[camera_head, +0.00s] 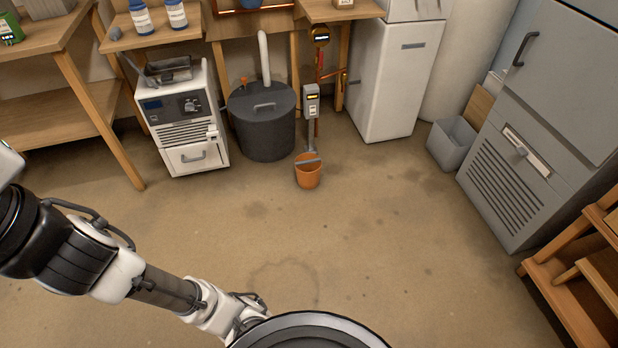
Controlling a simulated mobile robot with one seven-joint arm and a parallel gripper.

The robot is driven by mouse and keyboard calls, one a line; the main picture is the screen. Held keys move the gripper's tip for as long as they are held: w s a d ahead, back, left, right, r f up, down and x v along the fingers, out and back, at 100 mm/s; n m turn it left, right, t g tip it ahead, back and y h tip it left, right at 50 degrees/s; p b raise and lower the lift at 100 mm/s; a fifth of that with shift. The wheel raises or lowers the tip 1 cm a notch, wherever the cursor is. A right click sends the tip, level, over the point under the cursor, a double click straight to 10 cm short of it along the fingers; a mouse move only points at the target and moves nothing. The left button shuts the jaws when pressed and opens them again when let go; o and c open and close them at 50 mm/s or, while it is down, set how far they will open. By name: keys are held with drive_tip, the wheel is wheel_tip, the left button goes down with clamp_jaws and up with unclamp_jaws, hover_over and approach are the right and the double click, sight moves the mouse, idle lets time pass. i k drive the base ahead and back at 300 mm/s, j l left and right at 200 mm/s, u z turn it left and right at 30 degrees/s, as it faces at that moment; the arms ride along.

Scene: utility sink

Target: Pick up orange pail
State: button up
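The orange pail (308,177) stands upright on the floor in the middle of the view, in front of the dark round tank. A grey bar crosses its top, and I cannot tell whether it is a handle or part of the grey device behind it. My arm reaches in from the left, and its end with my gripper (252,308) is low in the picture, well in front of the pail and apart from it. The round dark edge at the bottom partly hides the gripper, so its fingers cannot be made out.
A dark lidded tank (263,122) and a white machine (188,122) stand behind and left of the pail. A grey post device (311,103) rises right behind it. A grey bin (451,143), a grey cabinet (507,190) and wooden steps (572,290) line the right. The floor between is clear.

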sight(308, 165)
drive_tip(key=i+j+z, duration=0.35)
drive_tip(key=i+j, duration=0.5)
drive_tip(key=i, duration=0.3)
drive_tip(key=i+j+z, duration=0.35)
drive_tip(key=i+j, duration=0.65)
drive_tip(key=j, duration=0.1)
